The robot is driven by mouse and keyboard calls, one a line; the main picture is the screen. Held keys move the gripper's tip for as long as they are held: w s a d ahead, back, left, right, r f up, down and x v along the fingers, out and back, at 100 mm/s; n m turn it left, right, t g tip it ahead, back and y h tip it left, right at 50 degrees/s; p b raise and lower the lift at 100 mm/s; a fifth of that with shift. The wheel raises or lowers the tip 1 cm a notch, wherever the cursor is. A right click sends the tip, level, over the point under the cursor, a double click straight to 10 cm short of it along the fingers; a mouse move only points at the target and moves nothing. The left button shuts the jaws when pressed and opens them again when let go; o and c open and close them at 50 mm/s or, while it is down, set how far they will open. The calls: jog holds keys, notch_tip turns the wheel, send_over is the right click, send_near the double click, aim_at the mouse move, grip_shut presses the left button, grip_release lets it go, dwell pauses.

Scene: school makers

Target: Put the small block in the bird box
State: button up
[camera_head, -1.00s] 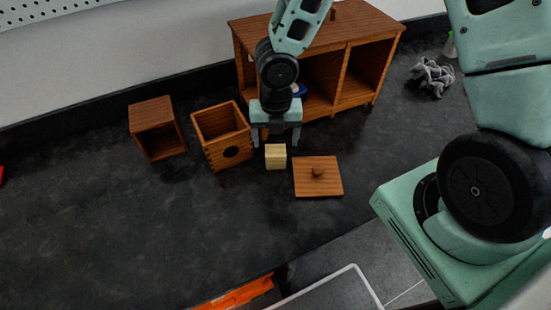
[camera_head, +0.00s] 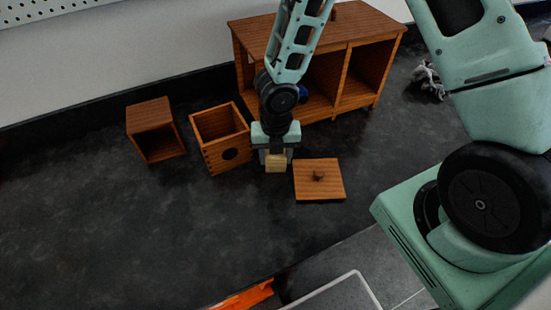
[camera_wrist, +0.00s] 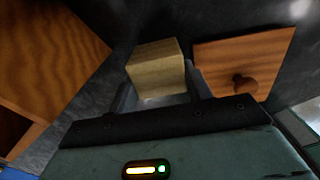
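The small block (camera_head: 275,163) is a pale wooden cube in front of the bird box's right side. My gripper (camera_head: 275,155) reaches down over it, with its fingers close against two sides. In the wrist view the block (camera_wrist: 158,70) sits between the fingertips, and the gripper looks shut on it. Whether the block touches the counter is unclear. The bird box (camera_head: 226,158), open at the top with a round dark hole in its front, stands just left of my gripper. Its inside floor is not clearly visible.
A square wooden lid with a knob (camera_head: 320,190) lies flat right of the block. A small open wooden box (camera_head: 150,118) stands left of the bird box. A wooden shelf unit (camera_head: 300,35) stands behind my arm. The dark counter (camera_head: 110,235) is clear at front left.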

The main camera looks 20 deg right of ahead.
jog(key=shift+c, duration=1.3)
